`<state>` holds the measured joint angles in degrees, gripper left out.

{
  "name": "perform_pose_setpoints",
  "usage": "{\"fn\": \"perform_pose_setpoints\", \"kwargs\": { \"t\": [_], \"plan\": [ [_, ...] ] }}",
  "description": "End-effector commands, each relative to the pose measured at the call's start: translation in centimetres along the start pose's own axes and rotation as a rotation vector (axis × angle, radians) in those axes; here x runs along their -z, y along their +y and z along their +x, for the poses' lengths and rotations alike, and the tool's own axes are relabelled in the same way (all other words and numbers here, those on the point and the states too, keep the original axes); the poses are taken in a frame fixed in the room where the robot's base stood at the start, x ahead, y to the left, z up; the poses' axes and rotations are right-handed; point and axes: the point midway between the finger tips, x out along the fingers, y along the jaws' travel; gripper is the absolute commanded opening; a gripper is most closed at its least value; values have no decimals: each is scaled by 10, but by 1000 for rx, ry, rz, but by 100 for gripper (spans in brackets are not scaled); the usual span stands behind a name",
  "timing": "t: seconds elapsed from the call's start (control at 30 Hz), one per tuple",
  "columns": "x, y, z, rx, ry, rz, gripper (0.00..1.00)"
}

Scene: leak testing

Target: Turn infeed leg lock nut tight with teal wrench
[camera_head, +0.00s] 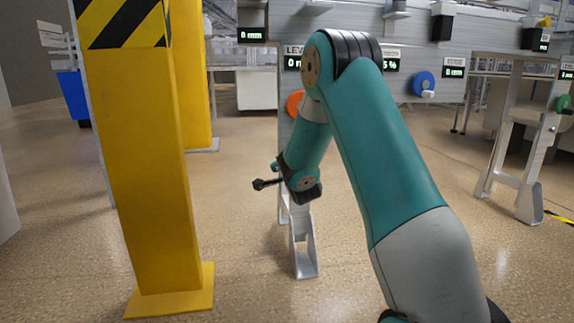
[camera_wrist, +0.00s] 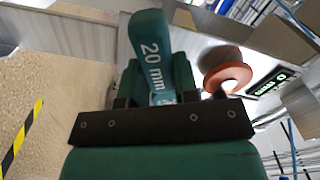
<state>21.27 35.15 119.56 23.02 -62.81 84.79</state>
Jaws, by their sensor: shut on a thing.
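My gripper (camera_wrist: 156,90) is shut on the teal wrench (camera_wrist: 150,45), marked "20 mm", in the wrist view. The wrench handle stands up between the two fingers, and its working end cannot be made out. In the head view my arm bends down in front of a grey metal leg (camera_head: 303,250) with a flat foot, and hides part of it. I cannot tell whether this is the infeed leg. An orange disc (camera_head: 294,103) shows just left of my arm, and an orange disc (camera_wrist: 228,76) is right of the wrench in the wrist view. I cannot make out the lock nut.
A yellow post (camera_head: 150,180) with a base plate stands at the left. Another grey leg frame (camera_head: 528,195) with a green disc (camera_head: 563,104) is at the right. A blue disc (camera_head: 423,82) is on the grey panel behind. Floor between post and leg is clear.

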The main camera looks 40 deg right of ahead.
Motion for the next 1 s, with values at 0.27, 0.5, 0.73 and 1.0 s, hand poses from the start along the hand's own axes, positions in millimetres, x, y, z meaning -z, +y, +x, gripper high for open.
{"fn": "perform_pose_setpoints", "kwargs": {
  "t": [0.27,0.5,0.73,1.0],
  "plan": [
    [6,10,0,-4,0,-191,0],
    [10,29,0,0,1,-500,0],
    [9,32,0,1,1,-527,0],
    [16,33,0,-3,1,-615,0]
  ]
}}
